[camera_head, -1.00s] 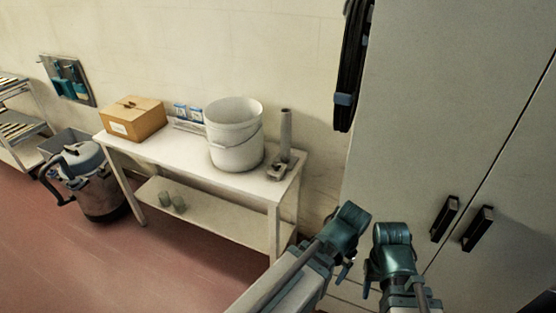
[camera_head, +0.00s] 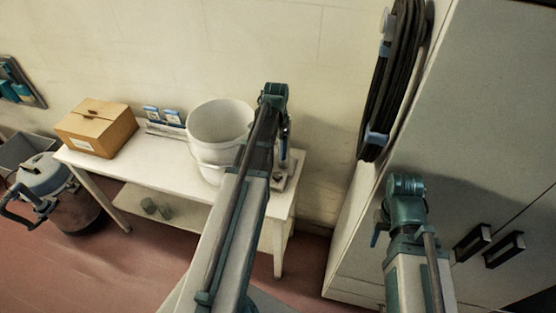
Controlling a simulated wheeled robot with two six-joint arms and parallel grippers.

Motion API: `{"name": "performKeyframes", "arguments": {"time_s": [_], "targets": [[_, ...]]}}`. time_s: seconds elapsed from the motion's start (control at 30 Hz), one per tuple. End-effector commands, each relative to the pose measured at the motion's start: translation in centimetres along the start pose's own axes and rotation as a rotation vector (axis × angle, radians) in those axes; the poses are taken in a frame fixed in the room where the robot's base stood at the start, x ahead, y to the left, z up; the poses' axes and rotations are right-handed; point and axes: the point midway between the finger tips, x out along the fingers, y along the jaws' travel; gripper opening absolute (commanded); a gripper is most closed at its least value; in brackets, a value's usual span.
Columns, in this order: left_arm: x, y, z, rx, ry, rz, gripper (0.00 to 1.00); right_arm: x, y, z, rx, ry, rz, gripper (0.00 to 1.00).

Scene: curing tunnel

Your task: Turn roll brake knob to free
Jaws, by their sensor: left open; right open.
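I cannot make out a roll brake knob in the head view. My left arm reaches up from the bottom middle, and its teal gripper end (camera_head: 276,98) is in front of the wall and the back right of the white table. It is open and I see nothing held in it. My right gripper (camera_head: 392,222) is in front of the grey cabinet's left edge, open, with a small teal finger pointing down at its left. The arm ends hide most of both sets of fingers.
The white table (camera_head: 150,160) holds a cardboard box (camera_head: 96,128), a white bucket (camera_head: 218,130) and small blue-white packs (camera_head: 163,115). A grey cabinet (camera_head: 480,120) stands right, with a coiled black hose (camera_head: 392,80) beside it. A canister vacuum (camera_head: 62,190) stands left.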

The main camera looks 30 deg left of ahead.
Motion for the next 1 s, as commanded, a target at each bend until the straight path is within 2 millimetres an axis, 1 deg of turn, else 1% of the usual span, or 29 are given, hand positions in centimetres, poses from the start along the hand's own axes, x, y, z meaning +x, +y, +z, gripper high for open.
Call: {"name": "performKeyframes", "arguments": {"time_s": [0.27,0.47,0.67,1.0], "targets": [[0.5,-0.1,0.0,0.001,0.001,0.0,0.78,0.5,0.0,0.0,0.0,0.0,0.0,0.5],[2.0,-0.1,0.0,0.0,0.001,0.0,0.78,2.0,-0.2,-0.1,0.001,0.0,0.0,0.5],[4.6,-0.1,0.0,0.0,0.001,0.0,0.78,4.6,-0.4,-0.3,0.001,0.0,0.0,0.5],[9.5,-0.1,0.0,0.0,0.001,0.0,0.78,9.4,-0.9,-0.6,0.002,0.0,0.0,0.5]]}}
